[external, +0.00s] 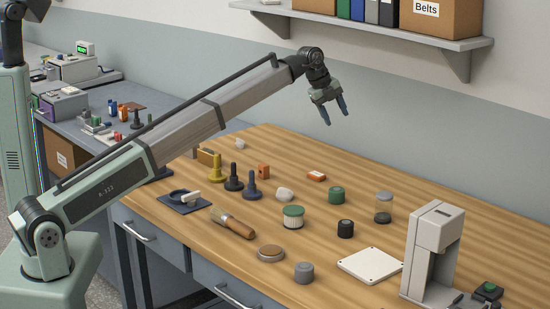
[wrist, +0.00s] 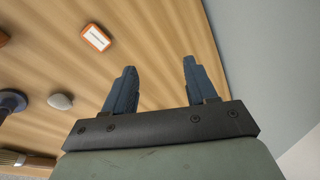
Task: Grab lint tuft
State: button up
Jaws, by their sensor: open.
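A pale, rounded lump (external: 285,194) lies on the wooden table in the external view, and it also shows in the wrist view (wrist: 60,101), left of my fingers. A smaller pale lump (external: 240,144) lies near the table's back left. Either could be the lint tuft; I cannot tell which. My gripper (external: 336,116) is open and empty, high above the back of the table. In the wrist view, its two blue fingers (wrist: 159,66) are spread with only bare wood between them.
An orange-and-white block (external: 316,175) lies near the larger lump. Black, yellow and blue posts (external: 252,186) stand to its left, with a brush (external: 232,224) in front. A green-lidded jar (external: 293,217) and a green spool (external: 336,195) are close by. A wall shelf (external: 440,40) hangs behind.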

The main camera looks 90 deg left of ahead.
jog(key=s+a+f+g, duration=0.2)
jog(key=s+a+f, duration=0.1)
jog(key=s+a, duration=1.05)
jog(key=g, duration=0.3)
send_over(240, 139)
jog(key=f, duration=1)
jog(key=shift+s+d+f, duration=0.1)
jog(key=shift+d+f, duration=0.1)
jog(key=shift+a+f, duration=0.2)
jog(key=shift+f, duration=2.45)
jog(key=shift+c, duration=0.4)
grip_shut()
